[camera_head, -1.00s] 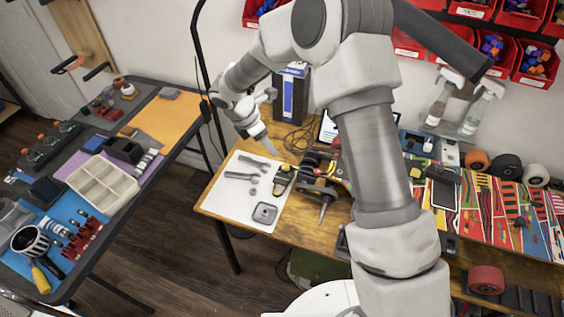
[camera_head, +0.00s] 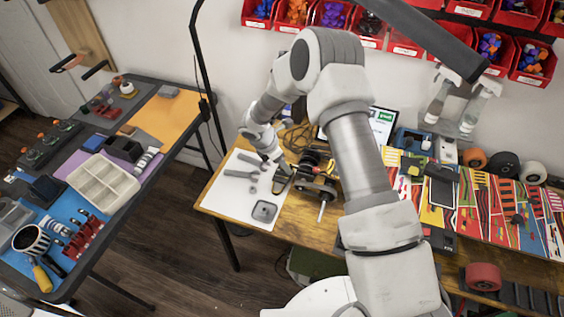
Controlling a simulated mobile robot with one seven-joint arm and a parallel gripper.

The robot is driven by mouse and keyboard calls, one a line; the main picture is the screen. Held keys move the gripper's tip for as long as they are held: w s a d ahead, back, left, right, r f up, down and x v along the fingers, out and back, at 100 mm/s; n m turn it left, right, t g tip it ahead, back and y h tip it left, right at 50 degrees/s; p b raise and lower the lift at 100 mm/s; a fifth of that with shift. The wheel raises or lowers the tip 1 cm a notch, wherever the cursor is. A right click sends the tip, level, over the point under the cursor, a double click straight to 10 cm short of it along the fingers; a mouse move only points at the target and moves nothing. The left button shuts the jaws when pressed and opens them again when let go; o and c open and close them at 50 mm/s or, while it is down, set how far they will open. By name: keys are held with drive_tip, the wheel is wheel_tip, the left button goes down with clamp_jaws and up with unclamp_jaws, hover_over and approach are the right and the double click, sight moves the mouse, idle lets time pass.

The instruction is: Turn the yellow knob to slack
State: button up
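I cannot clearly make out a yellow knob. A dark item with yellow edging (camera_head: 281,184) lies at the right edge of the white mat (camera_head: 233,208). My gripper (camera_head: 284,167) points down just above that item, at its far end. The gripper is small here, so I cannot tell whether its fingers are open, shut or touching anything. To its right, a dark assembly with wheels (camera_head: 318,186) sits on the wooden workbench (camera_head: 292,222). Part of the bench behind is hidden by my arm.
Grey hand tools (camera_head: 243,174) and a square grey tray (camera_head: 264,211) lie on the mat. A lit screen (camera_head: 382,122) stands behind my arm. Colourful boards (camera_head: 500,205) and loose wheels (camera_head: 506,165) fill the bench's right side. A second table (camera_head: 150,100) stands left.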

clamp_jaws()
drive_tip(key=shift+m+b, duration=0.4)
drive_tip(key=m+b, duration=0.1)
drive_tip(key=m+g+b, duration=0.1)
drive_tip(key=shift+w+a+f+m, duration=0.1)
drive_tip(key=shift+w+f+m, duration=0.05)
drive_tip(key=shift+m, duration=0.15)
drive_tip(key=shift+w+m+g+h+b, duration=0.15)
drive_tip(key=shift+m+g+b, duration=0.3)
drive_tip(key=shift+m+b, duration=0.45)
drive_tip(key=shift+m+g+h+b, duration=0.25)
drive_tip(key=shift+m+g+b, duration=0.25)
drive_tip(key=shift+m, duration=0.6)
drive_tip(key=shift+r, duration=0.2)
unclamp_jaws()
